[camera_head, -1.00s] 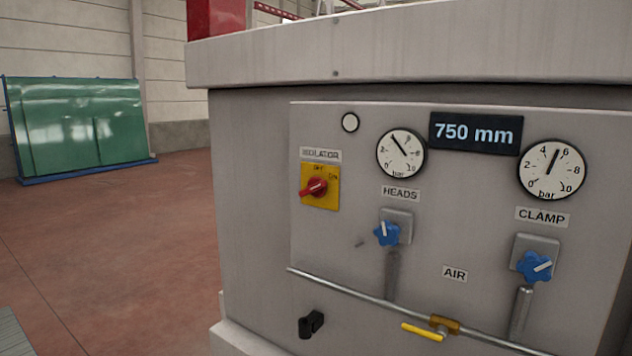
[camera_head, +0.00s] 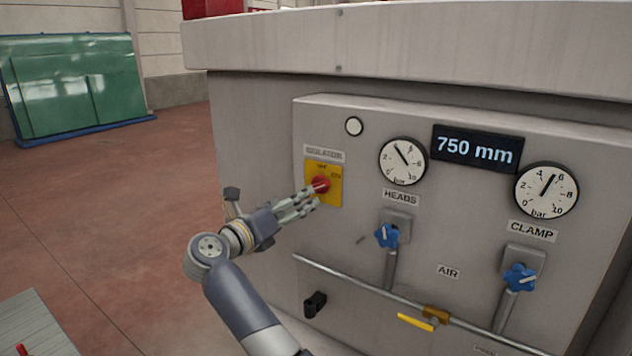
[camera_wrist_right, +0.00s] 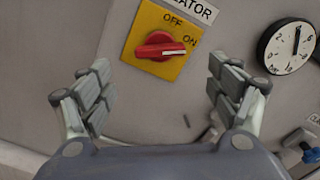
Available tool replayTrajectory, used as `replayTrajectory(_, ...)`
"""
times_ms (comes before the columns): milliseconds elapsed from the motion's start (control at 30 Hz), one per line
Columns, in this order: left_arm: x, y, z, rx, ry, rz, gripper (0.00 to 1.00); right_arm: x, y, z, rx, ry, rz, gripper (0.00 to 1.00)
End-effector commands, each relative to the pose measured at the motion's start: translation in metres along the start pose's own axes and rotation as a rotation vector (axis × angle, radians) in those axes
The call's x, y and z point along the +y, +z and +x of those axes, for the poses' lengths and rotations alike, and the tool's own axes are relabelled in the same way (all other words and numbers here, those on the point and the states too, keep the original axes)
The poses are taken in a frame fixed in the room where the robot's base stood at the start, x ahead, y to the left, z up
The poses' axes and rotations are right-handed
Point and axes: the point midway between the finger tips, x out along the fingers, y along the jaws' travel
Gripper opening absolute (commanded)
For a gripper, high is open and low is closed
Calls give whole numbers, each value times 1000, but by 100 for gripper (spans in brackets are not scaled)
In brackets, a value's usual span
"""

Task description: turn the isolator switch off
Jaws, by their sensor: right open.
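The isolator switch (camera_head: 320,185) is a red rotary knob on a yellow plate (camera_head: 335,200), under the ISOLATOR label at the panel's upper left. In the right wrist view the knob (camera_wrist_right: 160,47) has a white mark on its right end, toward ON; OFF is printed above. My right gripper (camera_head: 304,204) is just in front of the plate and partly covers its lower left in the head view. In the right wrist view this gripper (camera_wrist_right: 157,66) is open and empty, its fingers on either side below the knob and apart from it. My left gripper is out of view.
Right of the switch are the HEADS gauge (camera_head: 402,161) and its blue knob (camera_head: 387,236). Below runs an air pipe (camera_head: 365,293) with a yellow valve lever (camera_head: 415,322). A black handle (camera_head: 315,303) juts out at lower left.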

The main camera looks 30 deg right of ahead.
Motion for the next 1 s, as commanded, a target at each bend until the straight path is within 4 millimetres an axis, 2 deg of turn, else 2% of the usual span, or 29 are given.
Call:
replayTrajectory(300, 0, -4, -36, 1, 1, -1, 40, -4, 5, 62, -3, -7, -8, 83)
replayTrajectory(500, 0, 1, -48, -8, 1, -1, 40, -2, 3, 88, -4, -4, -7, 83)
replayTrajectory(633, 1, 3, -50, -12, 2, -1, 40, -1, 1, 96, -3, -3, -6, 83)
replayTrajectory(900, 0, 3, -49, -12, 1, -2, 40, 0, 0, 97, -3, -2, -5, 83)
replayTrajectory(933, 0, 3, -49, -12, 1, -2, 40, 0, 0, 97, -3, -2, -5, 81)
replayTrajectory(1000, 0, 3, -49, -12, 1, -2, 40, 0, 0, 97, -3, -2, -5, 65)
